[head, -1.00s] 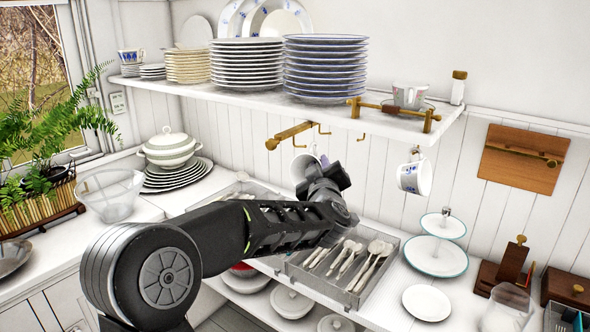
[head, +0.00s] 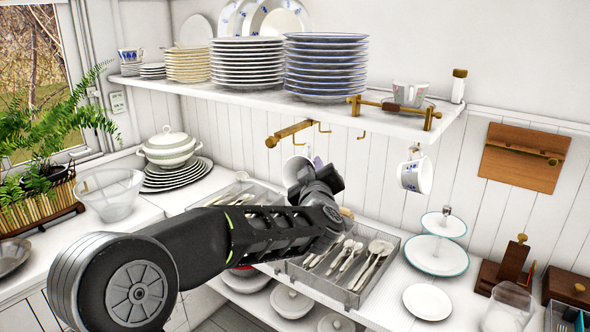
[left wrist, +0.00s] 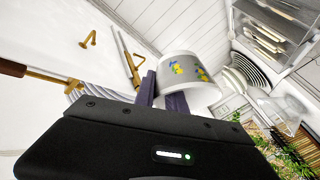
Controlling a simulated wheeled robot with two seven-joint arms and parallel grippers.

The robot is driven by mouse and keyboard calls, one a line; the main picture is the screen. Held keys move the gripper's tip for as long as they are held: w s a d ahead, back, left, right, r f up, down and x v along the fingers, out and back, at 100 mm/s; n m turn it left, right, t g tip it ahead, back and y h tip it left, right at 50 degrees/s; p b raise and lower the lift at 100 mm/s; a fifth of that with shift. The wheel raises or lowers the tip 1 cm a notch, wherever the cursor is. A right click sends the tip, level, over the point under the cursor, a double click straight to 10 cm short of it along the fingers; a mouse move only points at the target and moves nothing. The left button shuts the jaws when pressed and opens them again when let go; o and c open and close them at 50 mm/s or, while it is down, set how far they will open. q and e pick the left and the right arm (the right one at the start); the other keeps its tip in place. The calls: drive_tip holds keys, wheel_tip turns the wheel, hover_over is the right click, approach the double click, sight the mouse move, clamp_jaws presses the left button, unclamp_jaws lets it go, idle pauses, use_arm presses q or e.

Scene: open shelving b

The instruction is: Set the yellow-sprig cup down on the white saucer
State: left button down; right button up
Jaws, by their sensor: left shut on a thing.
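The yellow-sprig cup (left wrist: 190,80) is white with yellow and blue sprigs. In the left wrist view my left gripper (left wrist: 164,92) is shut on its side. In the head view the cup (head: 293,169) shows only in part, behind my left gripper (head: 311,168), just below the wooden hook rail (head: 288,133). I cannot tell if it touches a hook. The white saucer (head: 427,303) lies flat and empty on the counter at the lower right, well away from the cup. My right gripper is not in view.
A cutlery tray (head: 352,285) lies between my left arm and the saucer. A two-tier stand (head: 436,255) rises behind the saucer, and a clear glass container (head: 508,308) stands to its right. A blue-patterned cup (head: 414,176) hangs under the shelf (head: 400,118).

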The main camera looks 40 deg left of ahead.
use_arm(q)
drive_tip(key=s+b, duration=0.1)
drive_tip(key=s, duration=0.6)
idle(1.1)
drive_tip(key=shift+s, duration=0.1)
drive_tip(key=shift+r, duration=0.1)
idle(0.4)
